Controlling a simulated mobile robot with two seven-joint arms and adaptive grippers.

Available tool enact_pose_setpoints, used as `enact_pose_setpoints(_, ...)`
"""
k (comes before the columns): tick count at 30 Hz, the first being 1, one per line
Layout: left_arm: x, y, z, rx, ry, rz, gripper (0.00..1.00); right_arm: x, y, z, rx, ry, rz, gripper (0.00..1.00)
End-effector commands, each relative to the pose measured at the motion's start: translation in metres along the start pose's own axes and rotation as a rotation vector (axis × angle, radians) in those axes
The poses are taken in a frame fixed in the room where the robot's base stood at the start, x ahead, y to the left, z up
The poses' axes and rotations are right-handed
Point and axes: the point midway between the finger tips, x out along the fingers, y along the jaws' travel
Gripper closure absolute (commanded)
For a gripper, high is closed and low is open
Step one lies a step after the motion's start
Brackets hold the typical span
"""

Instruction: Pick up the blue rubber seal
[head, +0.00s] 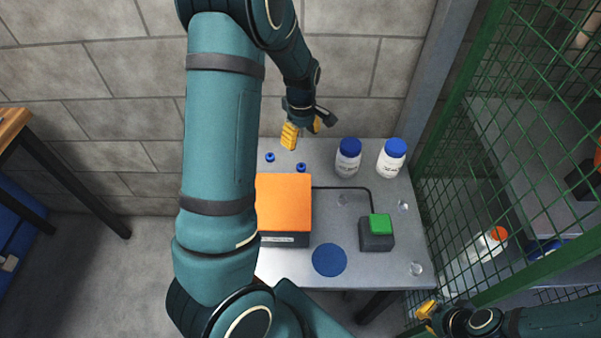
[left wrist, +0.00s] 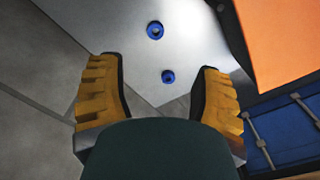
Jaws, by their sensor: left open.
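Two small blue ring seals lie flat on the grey table, one to the left (head: 270,157) and one to the right (head: 301,167), beyond the orange-topped box. The left wrist view shows one ring higher up (left wrist: 155,30) and one between the fingers in the picture (left wrist: 167,76). My left gripper (head: 302,129) is open over the far edge of the table, above the seals. Its yellow fingers (left wrist: 158,67) stand apart with nothing held. My right gripper (head: 427,308) shows at the bottom right, clear of the table; its jaws are not clear.
The orange-topped box (head: 284,204) stands near the seals, partly behind my left arm. Two white bottles with blue caps (head: 347,160) (head: 391,160) stand at the back. A green button box (head: 378,233) and a blue disc (head: 330,260) are nearer. Green mesh (head: 500,130) borders the right side.

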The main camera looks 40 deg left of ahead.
Motion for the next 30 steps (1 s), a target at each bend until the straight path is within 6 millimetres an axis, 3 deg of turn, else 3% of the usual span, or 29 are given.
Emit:
enact_pose_setpoints(5, 0.020, -0.001, -0.001, -0.002, -0.001, -0.004, 0.35, 0.006, 0.001, 0.000, -0.003, 0.000, -0.001, 1.00)
enact_pose_setpoints(13, 0.070, 0.000, -0.001, -0.002, -0.001, -0.003, 0.35, 0.018, 0.006, -0.001, -0.004, 0.006, -0.001, 1.00)
enact_pose_setpoints(23, 0.092, 0.001, -0.002, -0.002, 0.000, -0.001, 0.35, 0.023, 0.007, -0.002, -0.004, 0.010, -0.001, 1.00)
enact_pose_setpoints(30, 0.124, 0.006, -0.005, -0.001, 0.000, -0.002, 0.35, 0.034, 0.012, -0.003, -0.005, 0.015, -0.001, 1.00)
